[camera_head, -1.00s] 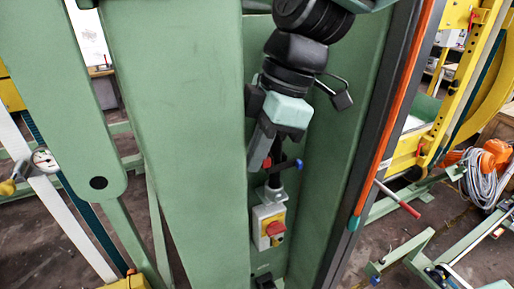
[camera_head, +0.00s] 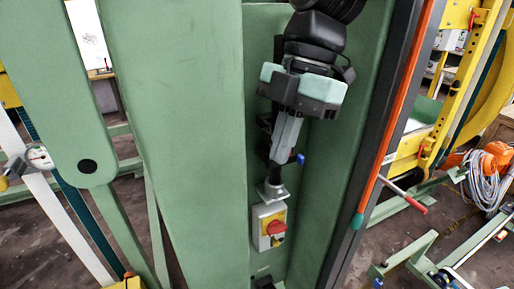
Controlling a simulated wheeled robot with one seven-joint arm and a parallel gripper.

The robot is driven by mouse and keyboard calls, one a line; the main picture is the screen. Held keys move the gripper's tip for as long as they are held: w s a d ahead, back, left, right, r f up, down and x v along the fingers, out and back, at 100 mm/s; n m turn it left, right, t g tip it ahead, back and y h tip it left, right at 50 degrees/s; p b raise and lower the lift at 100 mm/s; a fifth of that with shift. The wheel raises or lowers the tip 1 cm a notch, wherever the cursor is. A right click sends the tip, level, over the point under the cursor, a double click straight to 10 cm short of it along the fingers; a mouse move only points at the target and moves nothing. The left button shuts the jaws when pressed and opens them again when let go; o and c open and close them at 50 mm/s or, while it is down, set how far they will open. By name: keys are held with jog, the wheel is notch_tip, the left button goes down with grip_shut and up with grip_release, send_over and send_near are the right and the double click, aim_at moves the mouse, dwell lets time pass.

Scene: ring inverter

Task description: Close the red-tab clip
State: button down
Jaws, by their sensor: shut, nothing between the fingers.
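My gripper (camera_head: 277,160) hangs down inside the green column recess, its mint-and-black body above and its grey fingers together, pointing down and empty. The fingertips are close to a dark clip assembly with a small blue tab (camera_head: 300,159), which shows just right of the fingers. I cannot tell whether they touch it. The clip's red tab does not show now; the fingers or gripper body probably cover it. Whether the clip is open or shut cannot be seen.
Below the fingers is a grey switch box (camera_head: 258,227) with a red knob (camera_head: 276,228) on a yellow plate. Green walls (camera_head: 190,140) stand close on the left and right. An orange-edged dark post (camera_head: 385,125) borders the recess at right.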

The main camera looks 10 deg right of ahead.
jog(key=shift+w+d+n+g+h, duration=0.1)
jog(key=shift+d+n+g+h, duration=0.25)
jog(key=shift+n, duration=0.55)
jog(key=shift+w+d+n+g+h, duration=0.15)
jog(key=shift+d+n, duration=0.35)
jog(key=shift+n, duration=0.4)
jog(key=shift+w+d+n+g+h, duration=0.15)
jog(key=shift+d+n, duration=0.25)
jog(key=shift+n, duration=0.5)
jog(key=shift+d, duration=0.15)
jog(key=shift+s+d, duration=0.25)
jog(key=shift+d, duration=0.25)
